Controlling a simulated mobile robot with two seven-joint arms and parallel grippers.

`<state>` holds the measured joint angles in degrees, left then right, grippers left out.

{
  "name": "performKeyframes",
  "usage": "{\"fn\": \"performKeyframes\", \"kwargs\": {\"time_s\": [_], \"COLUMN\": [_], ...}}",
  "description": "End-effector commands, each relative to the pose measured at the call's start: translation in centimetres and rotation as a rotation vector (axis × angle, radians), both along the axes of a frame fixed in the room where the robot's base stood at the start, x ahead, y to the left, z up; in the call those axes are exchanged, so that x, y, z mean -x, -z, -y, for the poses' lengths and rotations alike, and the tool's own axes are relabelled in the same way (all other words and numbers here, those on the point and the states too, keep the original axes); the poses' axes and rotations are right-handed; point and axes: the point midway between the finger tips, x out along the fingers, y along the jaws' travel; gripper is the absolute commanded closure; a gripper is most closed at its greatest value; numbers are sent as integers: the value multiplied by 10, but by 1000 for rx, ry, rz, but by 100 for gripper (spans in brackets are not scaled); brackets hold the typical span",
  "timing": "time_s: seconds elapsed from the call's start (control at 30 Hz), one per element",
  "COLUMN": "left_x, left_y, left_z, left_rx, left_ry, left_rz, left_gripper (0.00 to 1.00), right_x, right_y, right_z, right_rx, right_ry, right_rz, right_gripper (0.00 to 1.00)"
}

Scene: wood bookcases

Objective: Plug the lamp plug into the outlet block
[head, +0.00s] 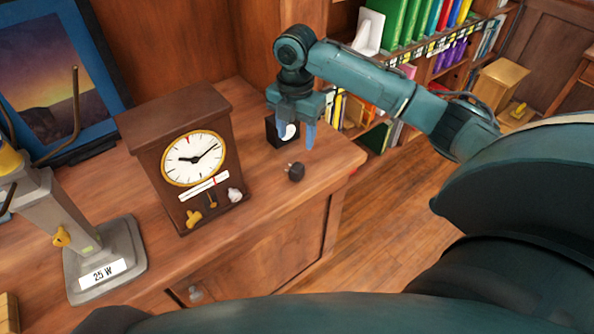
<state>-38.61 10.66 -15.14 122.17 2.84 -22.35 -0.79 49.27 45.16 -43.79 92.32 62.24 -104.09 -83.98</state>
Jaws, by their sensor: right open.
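A small black plug (296,171) lies on the cabinet top near its right end. A small dark block with a white round face, which looks like the outlet block (271,134), stands just behind it. My right gripper (296,141) points down with its blue fingers apart. It overlaps the block in the head view and is just above and behind the plug; I cannot tell whether it touches the block. No object shows clearly held in it. The grey lamp (104,262) with a "25 W" label stands at the left. No cord shows clearly. My left gripper is not in view.
A wooden clock (178,104) stands between the lamp and the block. A framed picture (47,75) leans at the back left. Bookshelves (438,74) with colourful books stand at the right. The cabinet top (262,205) is clear in front of the plug, and its edge is close.

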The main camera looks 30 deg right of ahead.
Motion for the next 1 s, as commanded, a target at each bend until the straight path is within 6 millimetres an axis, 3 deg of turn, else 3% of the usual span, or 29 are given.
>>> {"fn": "performKeyframes", "kwargs": {"time_s": [0.43,0.8,1.0], "left_x": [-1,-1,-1], "left_y": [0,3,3], "left_z": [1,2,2], "left_rx": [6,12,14], "left_ry": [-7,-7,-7], "left_rz": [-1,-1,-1], "left_gripper": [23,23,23], "right_x": [-2,-2,-3], "right_y": [-3,60,74], "right_z": [5,5,4], "right_rx": [0,0,-1], "right_ry": [-15,-14,-14], "right_rz": [-4,-6,-3], "right_gripper": [47,47,47]}}
